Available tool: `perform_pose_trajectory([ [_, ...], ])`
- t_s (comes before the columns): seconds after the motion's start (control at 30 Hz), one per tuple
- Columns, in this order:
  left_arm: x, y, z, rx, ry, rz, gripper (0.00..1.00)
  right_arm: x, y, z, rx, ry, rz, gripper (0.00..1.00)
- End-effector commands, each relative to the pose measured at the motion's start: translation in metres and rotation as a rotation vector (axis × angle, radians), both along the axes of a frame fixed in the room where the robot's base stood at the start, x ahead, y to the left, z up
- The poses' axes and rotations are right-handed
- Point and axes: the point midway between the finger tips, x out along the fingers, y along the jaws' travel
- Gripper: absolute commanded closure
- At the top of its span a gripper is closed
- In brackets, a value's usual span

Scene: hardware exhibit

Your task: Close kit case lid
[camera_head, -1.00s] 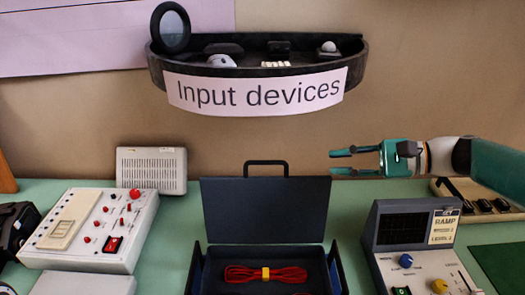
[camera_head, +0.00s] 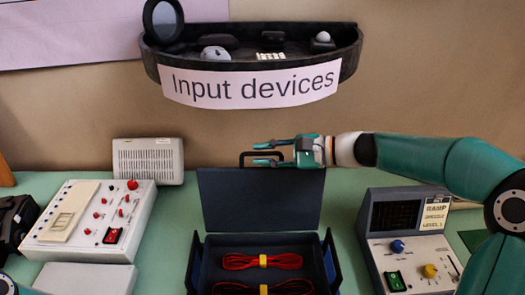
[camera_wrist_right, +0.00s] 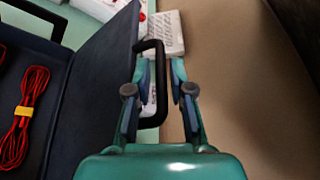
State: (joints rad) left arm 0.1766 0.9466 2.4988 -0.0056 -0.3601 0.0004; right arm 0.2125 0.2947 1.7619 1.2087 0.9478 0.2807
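The kit case is a dark blue box (camera_head: 199,272) at the bottom middle of the head view. Its lid (camera_head: 258,200) stands open, upright at the back, with a black handle (camera_head: 243,158) on its top edge. Bundled red cables (camera_head: 238,262) with yellow ties lie inside. My right gripper (camera_head: 262,154) is open, pointing left at the lid's top edge by the handle, partly covering it. In the right wrist view the handle (camera_wrist_right: 158,60) shows between or just beyond the open fingers; contact cannot be told.
A white control box (camera_head: 85,235) and a vented white box (camera_head: 148,160) stand left of the case. A grey instrument with knobs (camera_head: 410,250) stands close at its right. A dark shelf (camera_head: 355,50) labelled Input devices hangs on the wall above.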

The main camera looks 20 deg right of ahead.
Motion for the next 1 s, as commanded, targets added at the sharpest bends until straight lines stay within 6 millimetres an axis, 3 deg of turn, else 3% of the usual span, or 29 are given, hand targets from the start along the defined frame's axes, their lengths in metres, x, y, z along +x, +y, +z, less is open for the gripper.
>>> perform_pose_trajectory([
  [0.43, 0.0, 0.0, 0.0015, 0.0, 0.0, 0.0, 0.6, 0.0057, 0.0084, -0.003, -0.001, -0.001, 0.0, 0.78],
  [0.57, 0.0, 0.0, 0.0015, 0.0, 0.0, 0.0, 0.6, 0.0056, 0.0084, -0.003, -0.001, -0.001, 0.0, 1.0],
  [1.0, 0.0, 0.0, 0.0, 0.0, 0.0, 0.0, 0.6, 0.0055, 0.0083, -0.0043, -0.003, -0.001, 0.002, 1.0],
])
